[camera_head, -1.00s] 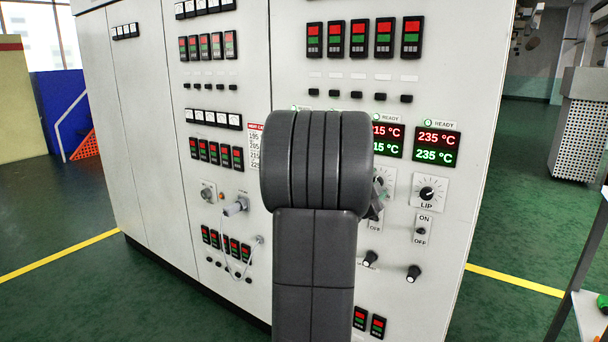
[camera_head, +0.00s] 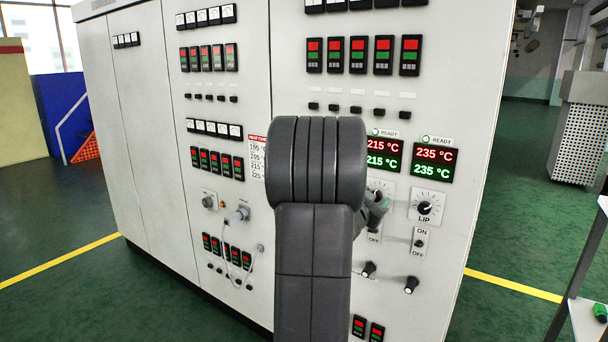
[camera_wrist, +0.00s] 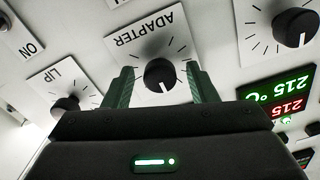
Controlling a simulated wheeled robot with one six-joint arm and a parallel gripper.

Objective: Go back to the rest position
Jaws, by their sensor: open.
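My gripper (camera_wrist: 160,69) is open in the wrist view. Its two dark green fingers stand apart on either side of the black ADAPTER knob (camera_wrist: 161,77), which has a white pointer line. I see no clear contact between fingers and knob. In the head view, my gripper (camera_head: 376,211) shows only in part, just right of my grey arm, close to the panel. The arm reaches up in front of the cabinet and hides part of its controls.
The LIP knob (camera_head: 425,208) sits right of my gripper. The READY displays (camera_head: 435,162) read 235 °C and 215 °C. The control cabinet (camera_head: 225,290) fills the middle. A cable hangs from a white plug (camera_head: 238,214). A table (camera_head: 585,322) stands at right. Green floor (camera_head: 530,225) is open.

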